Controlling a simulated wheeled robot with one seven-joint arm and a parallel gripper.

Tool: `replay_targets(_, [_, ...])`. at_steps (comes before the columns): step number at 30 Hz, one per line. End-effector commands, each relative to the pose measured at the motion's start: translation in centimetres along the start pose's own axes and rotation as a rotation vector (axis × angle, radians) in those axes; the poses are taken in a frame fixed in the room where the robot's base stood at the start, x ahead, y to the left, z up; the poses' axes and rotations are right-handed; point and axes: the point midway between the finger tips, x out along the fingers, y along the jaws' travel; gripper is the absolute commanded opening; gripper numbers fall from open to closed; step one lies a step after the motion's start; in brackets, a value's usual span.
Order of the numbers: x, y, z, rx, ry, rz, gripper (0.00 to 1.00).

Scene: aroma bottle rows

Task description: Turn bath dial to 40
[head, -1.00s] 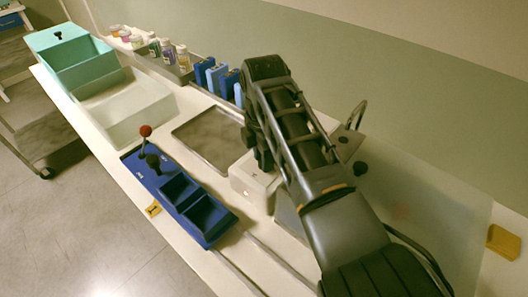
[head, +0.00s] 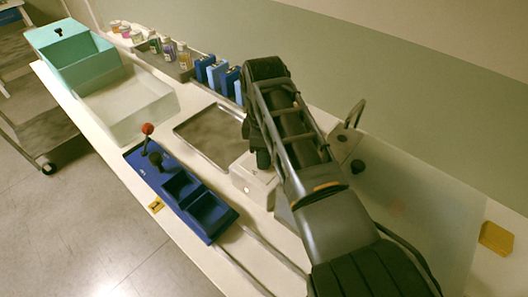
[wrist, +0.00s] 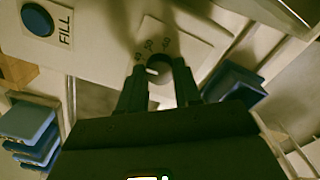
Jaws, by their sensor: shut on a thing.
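The bath dial (wrist: 158,65) is a small dark knob with a white mark, on a pale panel with printed numbers around its upper side. The numbers are small and blurred, so I cannot tell which one the mark points at. My gripper (wrist: 159,78) is shut on the dial, one finger on each side. In the head view, my gripper (head: 262,158) is at the white bath unit (head: 250,188), and my arm hides the dial there.
A blue FILL button (wrist: 37,19) is beside the dial panel. A clear bin (head: 133,112) is farther left.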

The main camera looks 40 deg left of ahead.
Motion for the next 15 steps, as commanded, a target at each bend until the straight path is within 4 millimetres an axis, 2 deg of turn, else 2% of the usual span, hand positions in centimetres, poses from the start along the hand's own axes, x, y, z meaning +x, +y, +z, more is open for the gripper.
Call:
replay_targets(12, [-0.07,0.07,0.03,0.005,0.000,0.002,0.03])
replay_targets(13, [-0.08,0.08,0.04,0.005,0.000,0.002,0.36])
replay_targets(15, [-0.07,0.07,0.03,0.005,0.000,0.002,0.43])
